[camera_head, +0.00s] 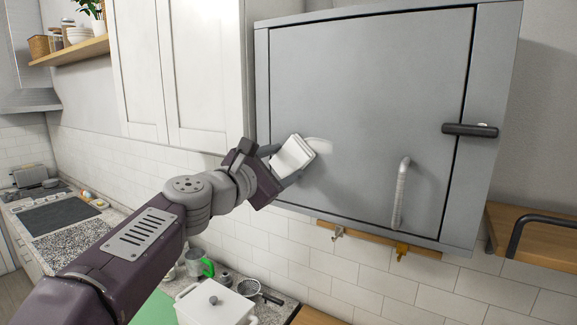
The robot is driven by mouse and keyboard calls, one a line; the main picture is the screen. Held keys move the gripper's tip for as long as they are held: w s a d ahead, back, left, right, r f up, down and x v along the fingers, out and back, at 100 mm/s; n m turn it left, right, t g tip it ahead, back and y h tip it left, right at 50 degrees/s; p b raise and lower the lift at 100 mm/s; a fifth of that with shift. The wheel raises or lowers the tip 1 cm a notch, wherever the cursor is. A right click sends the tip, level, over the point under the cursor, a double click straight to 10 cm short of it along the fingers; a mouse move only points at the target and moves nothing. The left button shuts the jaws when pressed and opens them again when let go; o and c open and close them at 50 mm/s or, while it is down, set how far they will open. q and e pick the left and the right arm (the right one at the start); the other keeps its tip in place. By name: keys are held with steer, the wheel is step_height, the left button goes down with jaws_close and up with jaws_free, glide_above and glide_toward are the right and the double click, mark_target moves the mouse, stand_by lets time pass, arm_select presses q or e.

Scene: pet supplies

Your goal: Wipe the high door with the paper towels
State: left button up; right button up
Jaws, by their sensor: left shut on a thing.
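The high door (365,95) is a grey panel of a wall cabinet, closed, with a light vertical handle (400,195) at its lower right. A pale smudge (319,146) shows on the door's left part. My left gripper (284,162) is shut on the white paper towels (293,155), a folded pad held at the door's left part, just left of the smudge. I cannot tell whether the pad touches the door. My right gripper is not in view.
A black latch (470,130) sticks out at the cabinet's right edge. White cupboards (180,70) stand left of it. Hooks (401,251) hang below. A white pot (213,303) and a strainer (250,289) stand on the counter. A wooden shelf (540,235) is at right.

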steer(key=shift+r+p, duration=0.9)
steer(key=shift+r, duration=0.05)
